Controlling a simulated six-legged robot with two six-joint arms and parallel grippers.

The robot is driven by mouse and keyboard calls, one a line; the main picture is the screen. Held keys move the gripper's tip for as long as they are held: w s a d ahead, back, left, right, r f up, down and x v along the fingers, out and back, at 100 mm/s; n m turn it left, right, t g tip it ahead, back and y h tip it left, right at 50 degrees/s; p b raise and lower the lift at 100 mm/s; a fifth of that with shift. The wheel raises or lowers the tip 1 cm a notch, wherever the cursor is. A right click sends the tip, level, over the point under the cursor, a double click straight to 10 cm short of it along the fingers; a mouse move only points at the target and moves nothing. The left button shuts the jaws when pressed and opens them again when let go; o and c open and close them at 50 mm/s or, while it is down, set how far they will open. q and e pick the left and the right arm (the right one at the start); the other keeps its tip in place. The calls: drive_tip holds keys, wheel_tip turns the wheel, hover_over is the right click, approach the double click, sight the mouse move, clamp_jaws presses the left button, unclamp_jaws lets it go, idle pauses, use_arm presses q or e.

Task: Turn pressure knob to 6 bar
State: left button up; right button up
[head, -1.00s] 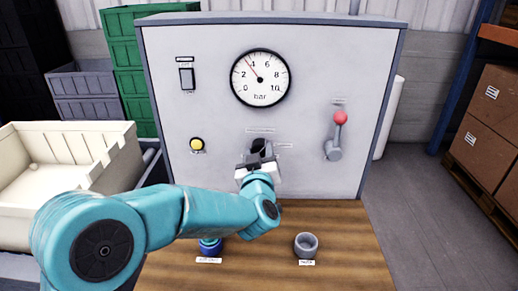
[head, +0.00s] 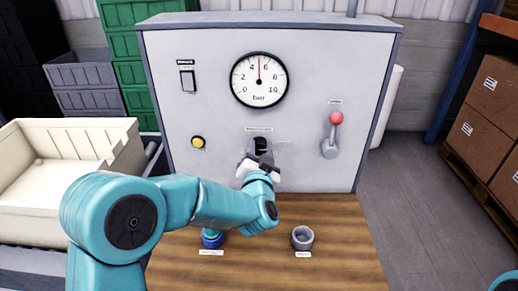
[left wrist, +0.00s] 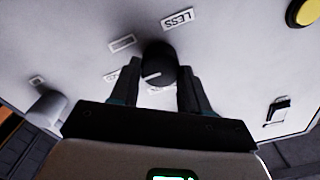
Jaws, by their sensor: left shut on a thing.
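The black pressure knob (head: 258,145) is on the grey panel (head: 310,80), below the gauge. It also shows in the left wrist view (left wrist: 159,60), with a light pointer line on its face. My left gripper (head: 260,160) is shut on the knob, with one dark finger on each side in the left wrist view (left wrist: 162,80). The gripper hides part of the knob in the head view. The gauge (head: 259,80) has a red needle pointing almost straight up, between 4 and 6, at about 5 bar. My right gripper is not in view.
A red-tipped lever (head: 333,135) stands right of the knob. A yellow button (head: 198,142) and a switch (head: 187,80) are on the left. A grey cup (head: 302,238) and a blue item (head: 212,238) stand on the wooden table (head: 340,265). A cream bin (head: 60,160) is at left.

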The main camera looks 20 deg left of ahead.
use_arm(q)
drive_tip(key=shift+m, duration=0.6)
drive_tip(key=o, duration=1.1)
drive_tip(key=shift+c, duration=0.2)
drive_tip(key=shift+s, duration=0.1)
drive_tip(key=b+v, duration=0.1)
drive_tip(key=v, duration=1.5)
